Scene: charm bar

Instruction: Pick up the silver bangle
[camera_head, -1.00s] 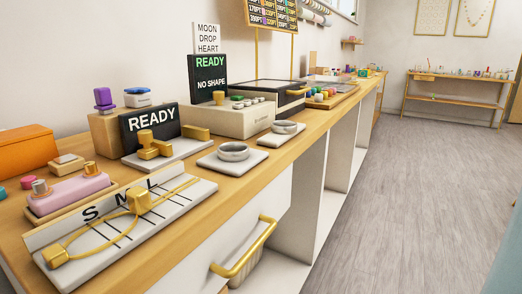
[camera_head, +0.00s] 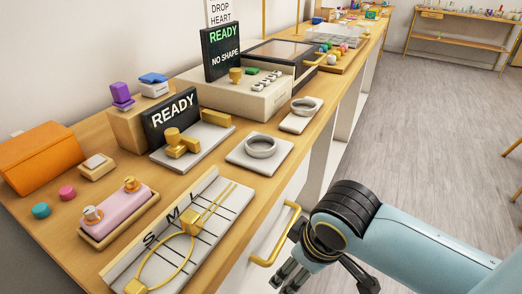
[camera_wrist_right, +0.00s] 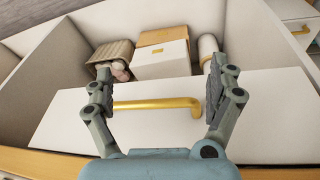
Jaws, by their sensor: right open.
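Two silver rings that look like bangles lie flat on the counter. The larger silver bangle (camera_head: 261,147) lies on a white square pad (camera_head: 240,158) to the right of the READY sign. A second silver ring (camera_head: 304,106) lies on a smaller white pad (camera_head: 292,126) farther back. My right gripper (camera_head: 325,284) is open at the bottom right, in front of the counter and apart from both rings. In the right wrist view my right gripper (camera_wrist_right: 161,82) has its fingers spread, with no bangle between them. My left gripper is not in view.
A gold drawer handle (camera_head: 277,236) on the counter front is close to my right gripper. A sizing board (camera_head: 207,229) with a gold chain lies at the front. Gold pieces and a READY sign (camera_head: 171,117) stand behind the larger ring. Open floor (camera_head: 420,130) is at right.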

